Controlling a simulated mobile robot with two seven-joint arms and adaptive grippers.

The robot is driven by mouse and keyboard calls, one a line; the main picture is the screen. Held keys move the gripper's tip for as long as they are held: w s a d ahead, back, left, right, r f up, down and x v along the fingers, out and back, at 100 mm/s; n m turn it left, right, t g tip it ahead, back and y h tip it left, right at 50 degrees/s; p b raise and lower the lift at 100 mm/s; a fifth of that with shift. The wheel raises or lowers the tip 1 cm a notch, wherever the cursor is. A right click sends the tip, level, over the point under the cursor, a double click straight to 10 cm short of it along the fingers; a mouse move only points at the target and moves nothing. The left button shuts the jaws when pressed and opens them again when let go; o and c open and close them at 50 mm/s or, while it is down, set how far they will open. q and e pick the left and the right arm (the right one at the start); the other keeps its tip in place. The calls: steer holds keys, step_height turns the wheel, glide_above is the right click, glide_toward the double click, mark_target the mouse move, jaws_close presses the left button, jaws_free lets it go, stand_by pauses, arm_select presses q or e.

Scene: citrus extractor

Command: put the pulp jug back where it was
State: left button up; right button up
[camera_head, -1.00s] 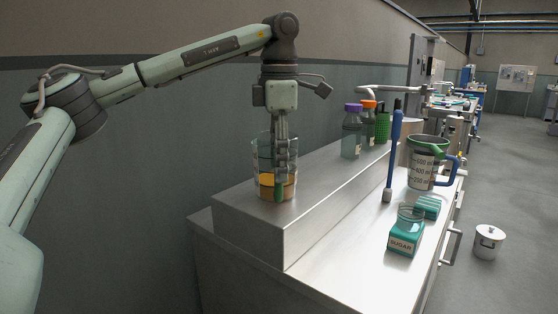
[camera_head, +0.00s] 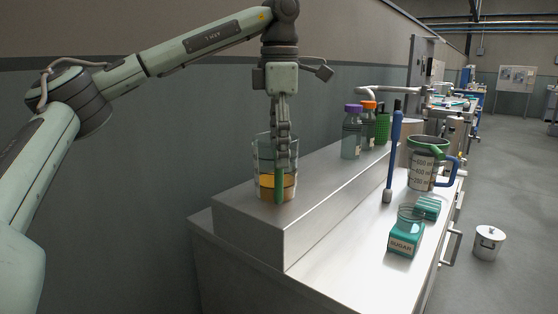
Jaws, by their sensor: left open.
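The pulp jug seems to be the clear jug (camera_head: 264,180) with orange contents and a green upright handle, at the left end of the raised steel step. It stands upright on the step. My left gripper (camera_head: 282,160) points straight down at the jug's near side, over the top of the green handle. Its fingers are open, and overlap the jug's upper part in the picture. I cannot tell whether they touch it. My right gripper is out of view.
Bottles with purple (camera_head: 352,133) and orange caps and a green perforated holder stand farther along the step (camera_head: 250,231). On the lower counter are a blue-handled brush (camera_head: 395,150), a measuring jug (camera_head: 424,168), a sugar jar (camera_head: 404,238) and a teal block (camera_head: 427,207).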

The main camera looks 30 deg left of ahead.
arm_select(q)
step_height(320, 180, up, 4)
steer(key=shift+r+p, duration=0.25)
steer(key=shift+p, duration=0.15)
step_height(320, 180, up, 5)
steer(key=shift+s+d+f+p, duration=0.1)
steer(key=shift+f+p, duration=0.1)
steer(key=shift+p, duration=0.35)
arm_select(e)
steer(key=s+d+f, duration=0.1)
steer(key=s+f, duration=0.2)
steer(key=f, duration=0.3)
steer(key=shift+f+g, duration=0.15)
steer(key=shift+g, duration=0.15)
